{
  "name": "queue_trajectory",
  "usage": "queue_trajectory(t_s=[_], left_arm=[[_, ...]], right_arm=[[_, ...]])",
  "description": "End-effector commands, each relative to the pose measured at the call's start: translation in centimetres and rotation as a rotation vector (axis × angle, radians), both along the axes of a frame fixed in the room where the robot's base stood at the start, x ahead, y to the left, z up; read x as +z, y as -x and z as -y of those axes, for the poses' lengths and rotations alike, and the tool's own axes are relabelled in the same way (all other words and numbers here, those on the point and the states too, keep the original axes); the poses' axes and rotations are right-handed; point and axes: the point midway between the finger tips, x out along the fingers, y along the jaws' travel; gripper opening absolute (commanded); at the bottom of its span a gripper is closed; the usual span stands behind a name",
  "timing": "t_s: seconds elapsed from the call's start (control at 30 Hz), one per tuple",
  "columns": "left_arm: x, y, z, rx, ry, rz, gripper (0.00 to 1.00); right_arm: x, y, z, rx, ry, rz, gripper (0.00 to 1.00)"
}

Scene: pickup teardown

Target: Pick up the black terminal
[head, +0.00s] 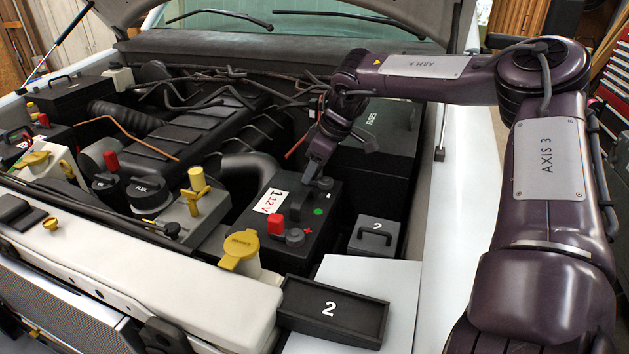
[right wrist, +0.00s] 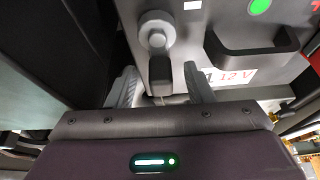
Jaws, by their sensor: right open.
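The black battery (head: 340,204) carries a white "1 12 V" label; it also shows in the right wrist view (right wrist: 222,22). The black terminal (right wrist: 158,72) is a black upright block beside a grey round clamp (right wrist: 157,36) on the battery top. In the head view the grey clamp (head: 325,183) shows, while the black block is mostly hidden by my gripper. My right gripper (head: 314,172) is open above this corner. In the right wrist view its fingers (right wrist: 160,85) stand on either side of the black block, with gaps visible. My left gripper is out of view.
A red terminal block (head: 275,224) stands near the battery's front edge. The battery handle (right wrist: 255,45) lies beside the label. A black fuse box (head: 374,140) stands behind. A grey box (head: 374,236) with a handle and an empty black tray (head: 332,312) marked 2 are nearer.

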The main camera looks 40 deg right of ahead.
Motion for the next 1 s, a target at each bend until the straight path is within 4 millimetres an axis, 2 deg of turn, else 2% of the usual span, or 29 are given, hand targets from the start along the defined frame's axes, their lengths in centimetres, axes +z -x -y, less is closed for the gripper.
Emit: queue_trajectory(t_s=[0.07,0.3,0.4,0.77,0.87,1.0], left_arm=[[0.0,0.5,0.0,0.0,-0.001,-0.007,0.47],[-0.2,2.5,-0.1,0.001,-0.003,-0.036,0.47],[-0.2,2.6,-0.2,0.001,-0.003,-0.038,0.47],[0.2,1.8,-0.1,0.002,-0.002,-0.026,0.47],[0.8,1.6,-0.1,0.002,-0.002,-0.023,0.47],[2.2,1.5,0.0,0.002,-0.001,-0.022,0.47]], right_arm=[[0.1,0.0,0.0,0.0,0.0,0.0,0.46],[0.1,0.0,0.0,0.0,0.0,0.0,0.15],[0.1,0.0,0.0,0.0,0.0,0.0,0.01],[0.6,0.0,0.0,0.001,0.0,0.002,0.0],[1.4,-0.1,0.0,0.0,0.001,0.004,0.0],[3.8,-0.1,0.0,0.0,0.001,0.005,0.0]])
